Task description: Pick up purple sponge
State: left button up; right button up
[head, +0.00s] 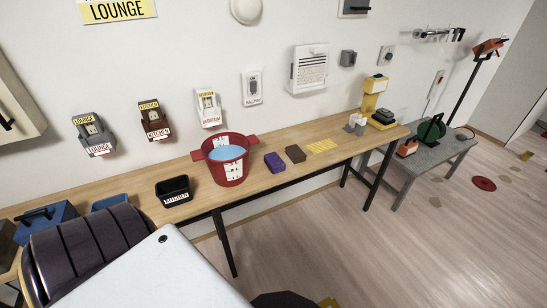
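The purple sponge (275,162) is a small block lying on the long wooden table (205,192). It lies just right of a red bucket (226,174) and left of a brown block (295,153), apart from both. Its top and front show and nothing covers it. Neither of my grippers can be made out in the head view. A large dark ribbed part and a pale panel, which look like my own body, fill the lower left and hide part of the table there.
The bucket holds blue liquid. A black bin (174,190) labelled KITCHEN stands left of it. A grey bench (420,165) stands beyond the table. Floor (330,235) in front is mostly clear.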

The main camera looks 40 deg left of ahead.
aim_at(276, 165)
jog(key=i+l+u, duration=0.15)
jog(key=i+u, duration=0.25)
jog(key=i+l+u, duration=0.8)
jog(key=i, duration=0.1)
